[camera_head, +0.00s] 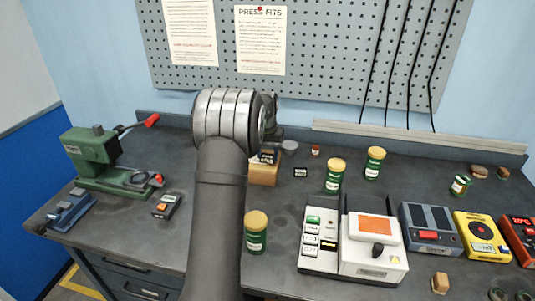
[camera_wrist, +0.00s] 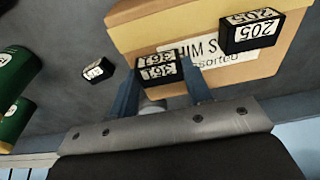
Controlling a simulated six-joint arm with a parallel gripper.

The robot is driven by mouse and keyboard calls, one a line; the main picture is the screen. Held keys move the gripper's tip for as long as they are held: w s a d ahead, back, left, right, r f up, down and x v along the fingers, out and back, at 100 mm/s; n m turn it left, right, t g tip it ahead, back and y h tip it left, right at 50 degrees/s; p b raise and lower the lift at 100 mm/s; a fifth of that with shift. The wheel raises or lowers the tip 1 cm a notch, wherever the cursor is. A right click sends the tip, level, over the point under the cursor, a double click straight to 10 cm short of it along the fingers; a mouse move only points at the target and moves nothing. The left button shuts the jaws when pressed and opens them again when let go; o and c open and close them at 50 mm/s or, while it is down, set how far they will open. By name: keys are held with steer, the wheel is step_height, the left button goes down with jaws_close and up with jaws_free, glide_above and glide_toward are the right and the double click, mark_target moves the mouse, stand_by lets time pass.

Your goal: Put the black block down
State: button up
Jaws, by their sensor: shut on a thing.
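In the wrist view, my gripper (camera_wrist: 158,80) is shut on a black block (camera_wrist: 157,69) with white number labels, which read upside down. The held block overlaps the near side of a tan cardboard box (camera_wrist: 125,33) marked "assorted"; whether they touch I cannot tell. A second black block, labelled 205 (camera_wrist: 252,36), is at the box's right part. A third black block (camera_wrist: 98,69) lies on the bench left of the box. In the head view, my arm hides the gripper and the held block; the box (camera_head: 263,175) shows partly behind it.
Green jars with yellow lids (camera_head: 334,176) stand right of the box, with another (camera_head: 255,232) nearer the front. A white device (camera_head: 372,245) is at front right. A green press (camera_head: 98,160) stands at left. Bare bench lies between the third block and the front jar.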

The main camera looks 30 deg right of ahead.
steer(key=o, duration=1.2)
steer(key=shift+f, duration=0.2)
steer(key=shift+r, duration=0.15)
steer(key=r, duration=0.4)
steer(key=s+r, duration=0.1)
steer(key=r, duration=0.3)
steer(key=a+r, duration=0.1)
steer(key=r, duration=0.3)
steer(key=shift+s+a, duration=0.1)
steer(key=shift+s, duration=0.05)
steer(key=shift+f, duration=0.1)
